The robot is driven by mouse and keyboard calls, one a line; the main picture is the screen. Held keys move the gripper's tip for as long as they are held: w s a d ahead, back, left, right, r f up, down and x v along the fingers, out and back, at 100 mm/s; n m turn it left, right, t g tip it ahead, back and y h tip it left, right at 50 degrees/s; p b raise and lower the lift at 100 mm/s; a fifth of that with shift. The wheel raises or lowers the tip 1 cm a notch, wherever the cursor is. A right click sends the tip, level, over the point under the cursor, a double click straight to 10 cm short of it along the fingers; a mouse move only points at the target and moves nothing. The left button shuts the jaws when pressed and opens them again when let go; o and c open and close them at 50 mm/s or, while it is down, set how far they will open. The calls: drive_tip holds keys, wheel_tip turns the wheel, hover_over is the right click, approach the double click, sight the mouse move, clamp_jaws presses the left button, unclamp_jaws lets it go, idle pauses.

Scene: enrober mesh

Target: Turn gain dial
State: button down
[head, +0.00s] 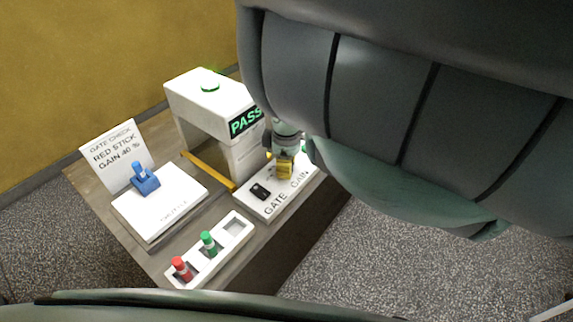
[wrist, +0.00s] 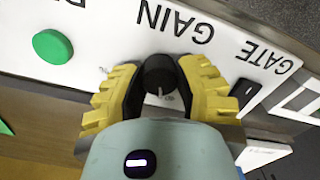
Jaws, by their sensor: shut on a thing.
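The gain dial (wrist: 159,72) is a black round knob with a pale pointer mark, on the white panel (wrist: 105,37) by the word GAIN. In the wrist view my gripper (wrist: 160,84) has a yellow finger on each side of the knob and is shut on it. In the head view my gripper (head: 284,168) is down at the panel and hides the dial. The sign (head: 115,154) reads GATE CHECK, RED STICK, GAIN 40 %. The dial's scale is too small to read.
The gate (head: 205,103) shows PASS in green, with a green lamp on top. A black switch (head: 260,191) and a green button (wrist: 52,47) flank the dial. A white tray (head: 222,255) holds red and green sticks. A blue holder (head: 144,182) stands on a white plate.

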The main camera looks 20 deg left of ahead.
drive_tip(key=m, duration=0.4)
drive_tip(key=shift+m, duration=2)
drive_tip(key=c, duration=0.6)
unclamp_jaws()
drive_tip(key=shift+r, duration=0.1)
